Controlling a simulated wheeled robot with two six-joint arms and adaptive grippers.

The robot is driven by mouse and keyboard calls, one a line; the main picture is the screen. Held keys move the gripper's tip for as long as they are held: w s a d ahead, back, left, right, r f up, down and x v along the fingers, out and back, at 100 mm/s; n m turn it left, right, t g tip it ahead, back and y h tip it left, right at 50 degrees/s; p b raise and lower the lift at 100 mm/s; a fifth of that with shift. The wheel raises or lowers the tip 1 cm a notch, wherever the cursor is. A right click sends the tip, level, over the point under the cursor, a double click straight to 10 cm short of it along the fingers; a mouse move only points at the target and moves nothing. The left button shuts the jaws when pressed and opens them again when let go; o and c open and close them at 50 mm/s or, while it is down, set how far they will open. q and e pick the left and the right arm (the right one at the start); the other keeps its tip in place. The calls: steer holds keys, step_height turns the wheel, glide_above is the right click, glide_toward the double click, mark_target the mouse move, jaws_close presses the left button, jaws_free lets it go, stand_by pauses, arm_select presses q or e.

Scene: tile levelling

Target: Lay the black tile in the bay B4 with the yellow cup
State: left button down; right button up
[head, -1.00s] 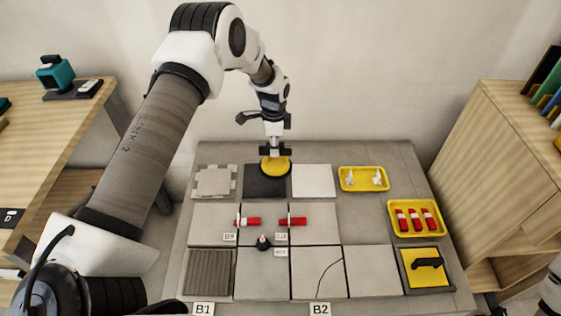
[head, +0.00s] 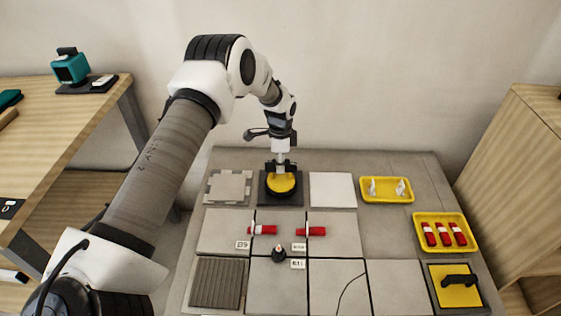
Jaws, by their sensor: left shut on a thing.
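The black tile (head: 264,199) lies in the back row of the grey table, between a notched grey tile and a white tile. The yellow cup (head: 283,187) sits on top of the black tile, near its middle, and looks to touch it. My left gripper (head: 281,167) is shut on the yellow cup's grip from above. I cannot tell whether the black tile is raised off the table. No B4 label is readable. My right gripper is not in view.
A notched grey tile (head: 229,187) and a white tile (head: 332,190) flank the black one. Red-and-white clips (head: 312,232) and a small dark cone (head: 279,254) stand on the laid tiles. Yellow trays (head: 386,190) and a yellow trowel pad (head: 462,296) are right. Grey table is bare beyond the tray.

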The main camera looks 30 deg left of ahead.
arm_select(q)
steer(key=shift+f, duration=0.5)
steer(key=shift+f, duration=0.15)
steer(key=c, duration=0.9)
jaws_free()
